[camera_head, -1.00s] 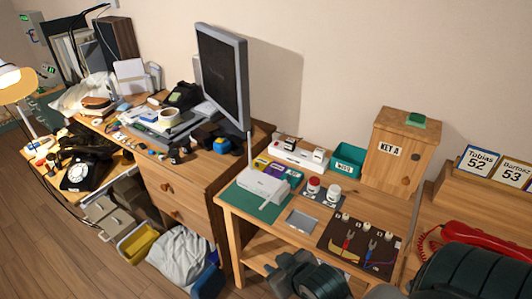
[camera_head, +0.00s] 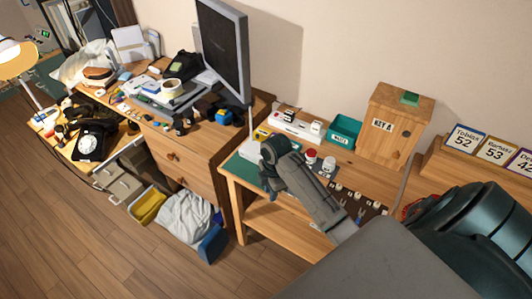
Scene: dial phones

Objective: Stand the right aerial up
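The green mat (camera_head: 242,172) under the router shows to the left of the gripper. My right gripper (camera_head: 270,152) is over the router, its arm reaching in from the lower right. Its fingertips are not clear, so I cannot tell whether it is open or touching anything. My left gripper is not in view.
A white power strip (camera_head: 290,125), teal bin (camera_head: 344,131) and wooden key box (camera_head: 393,126) stand along the wall. Red-topped and white-topped pots (camera_head: 328,165) are close beside my arm. The monitor (camera_head: 222,50) rises behind, left of the gripper.

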